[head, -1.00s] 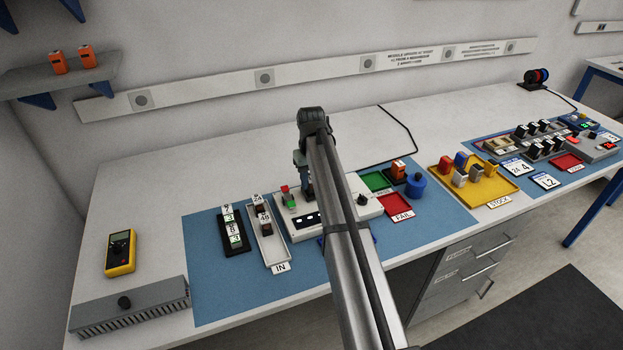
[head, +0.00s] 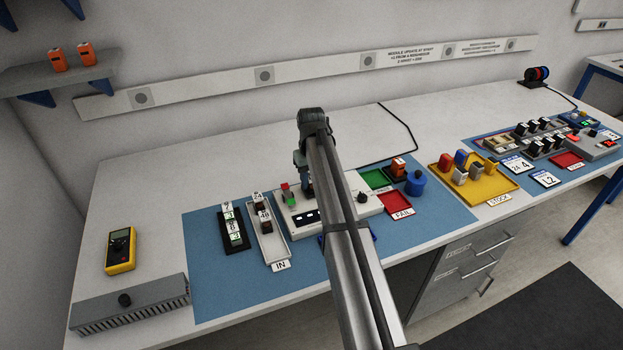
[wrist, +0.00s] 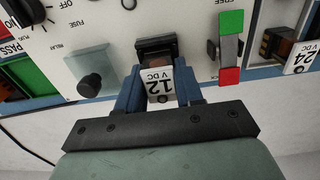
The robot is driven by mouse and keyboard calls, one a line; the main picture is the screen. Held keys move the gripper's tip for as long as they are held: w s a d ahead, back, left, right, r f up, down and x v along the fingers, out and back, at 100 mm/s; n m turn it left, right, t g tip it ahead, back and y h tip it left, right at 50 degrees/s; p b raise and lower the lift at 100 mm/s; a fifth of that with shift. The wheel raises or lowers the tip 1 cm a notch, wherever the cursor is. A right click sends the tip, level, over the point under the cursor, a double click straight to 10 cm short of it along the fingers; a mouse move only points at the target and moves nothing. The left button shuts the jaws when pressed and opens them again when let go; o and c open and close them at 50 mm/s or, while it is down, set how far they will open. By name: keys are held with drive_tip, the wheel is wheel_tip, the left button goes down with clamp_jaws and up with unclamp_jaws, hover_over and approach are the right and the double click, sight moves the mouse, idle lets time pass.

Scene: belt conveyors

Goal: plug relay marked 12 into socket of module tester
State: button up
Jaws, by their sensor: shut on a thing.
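The relay marked 12 (wrist: 160,86) shows its white "12 V DC" label in the wrist view. The blue fingers of my gripper (wrist: 158,80) are shut on it, one on each side. Its far end meets a black socket (wrist: 155,45) on the white face of the module tester (wrist: 105,45). I cannot tell how deep the relay sits. In the head view my arm covers part of the tester (head: 365,206) and hides the relay and socket.
A red and green lever (wrist: 230,48) stands beside the socket, and a dark knob (wrist: 89,85) is on its other side. A relay marked 24 (wrist: 300,58) lies nearby in the IN tray (head: 281,265). PASS and FAIL (head: 397,206) trays stand right of the tester.

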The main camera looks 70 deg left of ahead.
drive_tip(key=o, duration=1.6)
drive_tip(key=shift+c, duration=0.2)
drive_tip(key=shift+r, duration=0.2)
drive_tip(key=shift+r, duration=3.6)
drive_tip(key=shift+w, duration=0.1)
